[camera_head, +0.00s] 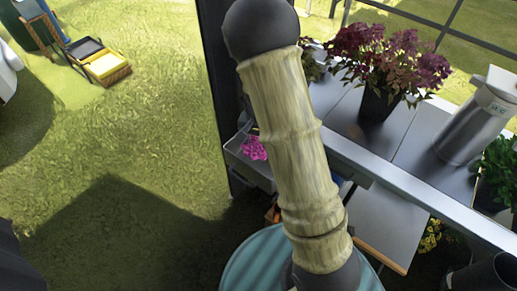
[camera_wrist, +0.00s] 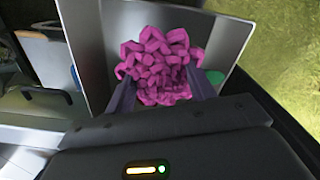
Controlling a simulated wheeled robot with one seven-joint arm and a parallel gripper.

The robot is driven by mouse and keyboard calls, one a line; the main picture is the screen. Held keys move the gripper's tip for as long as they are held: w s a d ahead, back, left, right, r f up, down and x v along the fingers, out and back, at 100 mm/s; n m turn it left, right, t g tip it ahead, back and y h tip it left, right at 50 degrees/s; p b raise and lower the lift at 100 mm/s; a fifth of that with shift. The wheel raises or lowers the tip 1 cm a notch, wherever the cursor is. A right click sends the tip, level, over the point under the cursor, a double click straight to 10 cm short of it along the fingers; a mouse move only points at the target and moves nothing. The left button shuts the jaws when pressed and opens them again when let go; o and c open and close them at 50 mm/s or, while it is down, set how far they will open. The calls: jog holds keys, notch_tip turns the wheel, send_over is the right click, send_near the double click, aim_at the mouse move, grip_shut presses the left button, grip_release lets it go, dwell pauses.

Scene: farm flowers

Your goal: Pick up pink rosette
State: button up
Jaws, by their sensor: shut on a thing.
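The pink rosette (camera_wrist: 160,65) is a cluster of bright pink, rounded petals. In the wrist view it sits between the two dark fingers of my gripper (camera_wrist: 165,90), which are shut on it. In the head view the pink rosette (camera_head: 254,148) shows just left of my pale, ribbed arm, at a grey tray (camera_head: 246,168). My gripper is hidden behind the arm in the head view. In the wrist view a light grey panel or tray wall (camera_wrist: 100,40) lies behind the rosette. I cannot tell whether the rosette touches the tray.
To the right, a dark table (camera_head: 340,118) holds a potted plant with dark pink leaves (camera_head: 388,62), a metal cylinder (camera_head: 474,122) and a green plant (camera_head: 500,165). A dark post (camera_head: 217,70) stands behind my arm. Open grass (camera_head: 130,130) lies to the left.

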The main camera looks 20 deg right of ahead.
jog(key=shift+r, duration=0.5)
jog(key=shift+o, duration=1.4)
jog(key=shift+c, duration=1)
notch_tip(320, 180, up, 11)
jog(key=d+n+p, duration=0.1)
jog(key=p, duration=1.8)
jog(key=shift+w+n, duration=0.3)
jog(key=shift+d+f, duration=0.1)
